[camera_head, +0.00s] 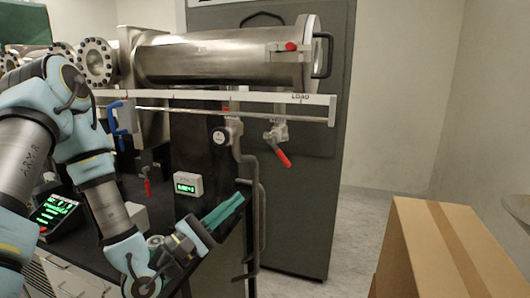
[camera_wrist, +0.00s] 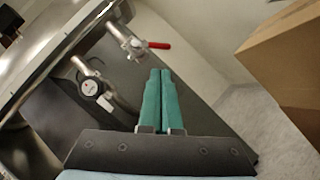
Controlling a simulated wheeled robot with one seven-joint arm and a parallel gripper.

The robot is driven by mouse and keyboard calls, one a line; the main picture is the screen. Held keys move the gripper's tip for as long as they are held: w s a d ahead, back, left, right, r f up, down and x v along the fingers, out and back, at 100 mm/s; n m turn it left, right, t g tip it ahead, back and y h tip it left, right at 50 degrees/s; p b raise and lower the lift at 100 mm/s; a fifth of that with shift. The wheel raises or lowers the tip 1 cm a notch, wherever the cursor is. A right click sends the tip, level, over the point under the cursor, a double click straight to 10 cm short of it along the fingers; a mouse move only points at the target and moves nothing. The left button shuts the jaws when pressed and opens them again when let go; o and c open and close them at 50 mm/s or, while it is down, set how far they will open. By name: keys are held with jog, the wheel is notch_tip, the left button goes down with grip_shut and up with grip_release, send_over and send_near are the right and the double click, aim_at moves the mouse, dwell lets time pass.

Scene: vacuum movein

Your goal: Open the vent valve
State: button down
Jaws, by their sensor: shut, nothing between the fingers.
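A small valve with a red lever (camera_head: 283,157) hangs under the rail near the LOAD label, its lever sloping down to the right. In the wrist view its red lever (camera_wrist: 158,45) lies beyond my fingertips. A second red-handled valve (camera_head: 147,186) hangs lower at the left. No readable label shows which one is the vent valve. My gripper (camera_head: 241,197) has green fingers, held together and empty, below and left of the valve near LOAD and apart from it. The fingers also show in the wrist view (camera_wrist: 159,72).
A steel chamber (camera_head: 220,58) lies above the rail (camera_head: 200,98). A round gauge (camera_head: 221,136) and a bent pipe (camera_head: 250,180) are close to my gripper. A green-lit readout (camera_head: 188,184) stands behind it. A cardboard box (camera_head: 435,245) stands at the right, with bare floor between.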

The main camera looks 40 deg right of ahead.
aim_at(280, 152)
jog(key=b, duration=0.4)
jog(key=d+b, duration=0.1)
jog(key=b, duration=0.3)
jog(key=shift+w+d, duration=0.3)
jog(key=b, duration=0.2)
jog(key=shift+s+d+r+b, duration=0.1)
jog(key=shift+d+b, duration=0.1)
jog(key=shift+b, duration=0.1)
jog(key=s+p+x, duration=0.1)
jog(key=x, duration=1.1)
jog(key=shift+w+r, duration=0.2)
jog(key=shift+w, duration=0.25)
